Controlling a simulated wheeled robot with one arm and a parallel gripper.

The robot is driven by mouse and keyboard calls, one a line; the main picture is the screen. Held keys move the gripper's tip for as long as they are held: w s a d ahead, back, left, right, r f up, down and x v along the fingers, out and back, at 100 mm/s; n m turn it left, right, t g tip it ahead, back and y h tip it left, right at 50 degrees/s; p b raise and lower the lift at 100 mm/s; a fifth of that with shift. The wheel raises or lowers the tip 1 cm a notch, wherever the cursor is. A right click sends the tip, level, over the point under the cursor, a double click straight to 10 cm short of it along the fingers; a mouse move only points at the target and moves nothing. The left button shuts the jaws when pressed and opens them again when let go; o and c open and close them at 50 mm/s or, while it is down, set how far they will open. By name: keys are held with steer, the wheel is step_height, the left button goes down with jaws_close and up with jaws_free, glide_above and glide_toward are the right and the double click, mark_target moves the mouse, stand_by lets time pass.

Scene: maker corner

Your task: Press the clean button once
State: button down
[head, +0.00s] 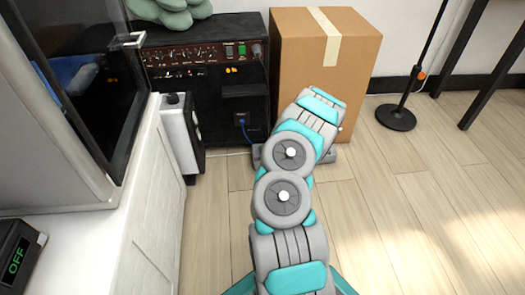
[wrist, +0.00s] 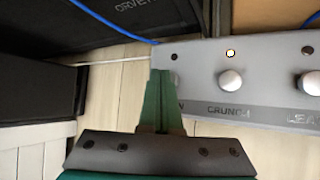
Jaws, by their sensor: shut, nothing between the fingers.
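A grey footswitch pedal (wrist: 265,75) lies on the floor in the wrist view, with a row of silver buttons. The clean button (wrist: 174,80) is at its left end, mostly hidden behind my fingers; only the "N" of its label shows. The crunch button (wrist: 231,82) and the lead button (wrist: 307,83) are to its right. The light above crunch is lit; the one above clean looks dark. My gripper (wrist: 161,74) is shut and empty, its tips at the clean button; I cannot tell if they touch it. In the head view my arm hides most of the pedal (head: 345,160).
A black amplifier (head: 205,80) stands behind the pedal, with a blue cable (wrist: 110,24) running to it. A cardboard box (head: 325,60) is beside it. A white cabinet (head: 150,210) is on the left. The floor (head: 430,190) to the right is clear up to a stand (head: 396,118).

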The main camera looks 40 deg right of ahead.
steer(key=shift+f, duration=0.4)
steer(key=shift+r+p, duration=0.3)
steer(key=shift+r, duration=0.1)
step_height(320, 180, up, 6)
steer(key=p, duration=0.4)
stand_by(0.5)
stand_by(0.4)
